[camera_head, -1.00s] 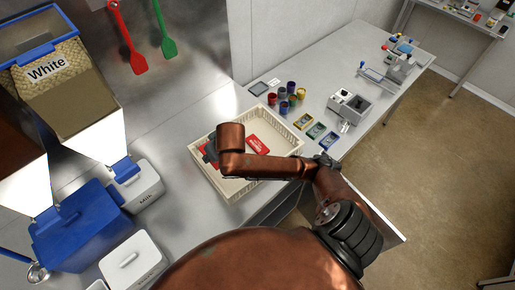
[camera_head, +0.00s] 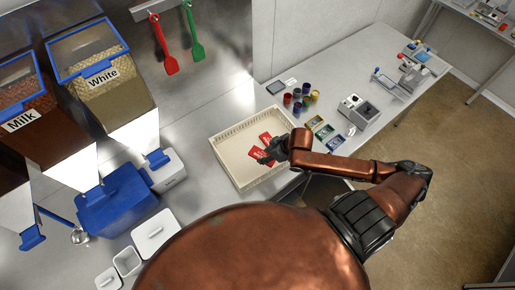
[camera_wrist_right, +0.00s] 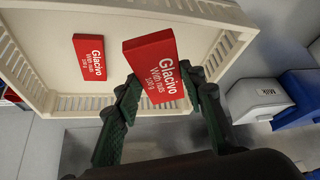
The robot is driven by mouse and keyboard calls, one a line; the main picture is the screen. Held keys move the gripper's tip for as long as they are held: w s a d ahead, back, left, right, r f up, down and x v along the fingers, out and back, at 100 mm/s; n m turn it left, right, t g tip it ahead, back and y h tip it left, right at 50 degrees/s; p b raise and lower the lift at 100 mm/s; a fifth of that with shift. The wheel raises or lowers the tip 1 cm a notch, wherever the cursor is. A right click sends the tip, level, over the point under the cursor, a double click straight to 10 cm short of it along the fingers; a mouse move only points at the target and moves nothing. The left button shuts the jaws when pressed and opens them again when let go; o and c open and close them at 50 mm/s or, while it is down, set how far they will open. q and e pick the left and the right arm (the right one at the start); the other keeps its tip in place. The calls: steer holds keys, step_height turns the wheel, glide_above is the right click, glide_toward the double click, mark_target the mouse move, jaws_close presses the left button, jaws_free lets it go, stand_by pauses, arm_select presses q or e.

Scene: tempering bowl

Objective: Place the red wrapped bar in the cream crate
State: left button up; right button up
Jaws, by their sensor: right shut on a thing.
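The cream crate (camera_head: 222,150) stands on the metal counter and also shows in the right wrist view (camera_wrist_right: 72,20). One red wrapped bar (camera_wrist_right: 90,57), labelled "Glacivo With nuts 100 g", lies flat on its floor; it shows in the head view too (camera_head: 265,137). My right gripper (camera_head: 270,151) is over the crate's right part, shut on a second red wrapped bar (camera_wrist_right: 157,68) with the same label. The held bar sits between the two green-padded fingers, apparently above the crate floor; its exact height is hard to tell. My left gripper is not in view.
Coloured cups (camera_head: 305,92) and small framed trays (camera_head: 315,122) stand right of the crate. A lidded white tub (camera_head: 165,172) and a blue container (camera_head: 118,203) are to the left. Hoppers labelled Milk and White hang above. The crate floor has free room.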

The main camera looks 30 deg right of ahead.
mark_target(260, 149)
steer(key=w, duration=0.1)
steer(key=w+f, duration=0.1)
steer(key=w, duration=0.2)
steer(key=shift+w+d+f+p, duration=0.25)
steer(key=shift+d+f+p, duration=0.05)
steer(key=shift+d+p, duration=0.1)
steer(key=w+f, duration=0.4)
steer(key=f, duration=0.1)
steer(key=shift+w+d+f+p, duration=0.1)
steer(key=shift+w+d+p, duration=0.05)
steer(key=shift+d+p, duration=0.2)
steer(key=shift+w+d+f, duration=0.1)
steer(key=shift+w+f, duration=0.25)
steer(key=shift+f, duration=0.1)
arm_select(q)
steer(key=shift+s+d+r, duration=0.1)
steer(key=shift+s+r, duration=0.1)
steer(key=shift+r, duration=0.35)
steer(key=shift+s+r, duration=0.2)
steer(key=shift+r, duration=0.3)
arm_select(e)
steer(key=shift+f, duration=1.65)
steer(key=o, duration=1.2)
steer(key=shift+f, duration=0.15)
